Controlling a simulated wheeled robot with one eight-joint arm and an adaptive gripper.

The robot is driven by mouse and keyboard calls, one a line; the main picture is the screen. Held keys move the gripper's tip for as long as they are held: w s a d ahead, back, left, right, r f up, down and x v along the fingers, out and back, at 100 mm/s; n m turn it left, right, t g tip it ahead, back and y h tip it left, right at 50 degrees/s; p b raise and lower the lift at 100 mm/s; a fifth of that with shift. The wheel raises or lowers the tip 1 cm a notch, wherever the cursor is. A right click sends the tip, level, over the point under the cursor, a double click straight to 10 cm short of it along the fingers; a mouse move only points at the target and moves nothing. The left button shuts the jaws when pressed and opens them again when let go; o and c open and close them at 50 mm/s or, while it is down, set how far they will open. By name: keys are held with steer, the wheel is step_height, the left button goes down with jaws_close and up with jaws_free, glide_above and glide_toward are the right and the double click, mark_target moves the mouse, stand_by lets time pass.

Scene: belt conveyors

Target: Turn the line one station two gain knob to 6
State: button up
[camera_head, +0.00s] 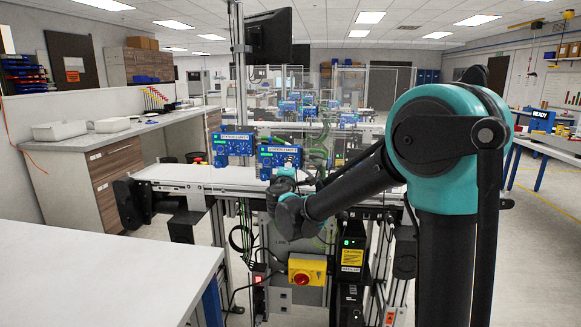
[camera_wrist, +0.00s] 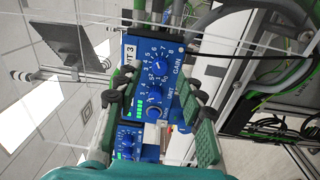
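Two blue control boxes stand at the back edge of the conveyor in the head view, a left box (camera_head: 235,146) and a right box (camera_head: 280,156); their labels are too small to read for sure. In the wrist view a blue panel (camera_wrist: 172,50), its label ending in "3", fills the middle. It has a blue gain knob (camera_wrist: 157,66) with a numbered dial; its exact setting is unclear. A second knob (camera_wrist: 153,114) sits below it. My gripper (camera_wrist: 158,88) is open, its green-padded fingers on either side of the panel, apart from the gain knob and holding nothing.
Another blue panel (camera_wrist: 128,138) with green lights shows lower in the wrist view. The white conveyor belt (camera_head: 190,177) runs under the boxes. A yellow switch box (camera_head: 306,270) hangs below. A monitor (camera_head: 268,37) stands on a post above. A white table (camera_head: 90,270) is at front left.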

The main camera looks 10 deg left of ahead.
steer(key=s, duration=0.9)
steer(key=shift+s+f, duration=0.2)
steer(key=shift+s, duration=0.05)
steer(key=s+d+f+m+g+h, duration=0.25)
steer(key=d+f, duration=0.25)
steer(key=d, duration=0.3)
steer(key=s+d+f+m+g+h, duration=0.15)
steer(key=d+f+m, duration=0.3)
steer(key=d, duration=0.45)
steer(key=s+d+f+m+g+h, duration=0.1)
steer(key=s+d+f+m+g, duration=0.15)
steer(key=d+f, duration=0.4)
steer(key=s+d+f+m+g+y, duration=0.2)
steer(key=s+d+f+m+g, duration=0.1)
steer(key=s+f, duration=0.4)
steer(key=s+d+f+m+g+y, duration=0.2)
steer(key=s+f, duration=0.5)
steer(key=s, duration=0.5)
steer(key=m+g+y, duration=0.1)
steer(key=m+g, duration=0.1)
steer(key=shift+s+d+m+g, duration=0.3)
steer(key=shift+d+m+g, duration=0.05)
steer(key=shift+d, duration=0.05)
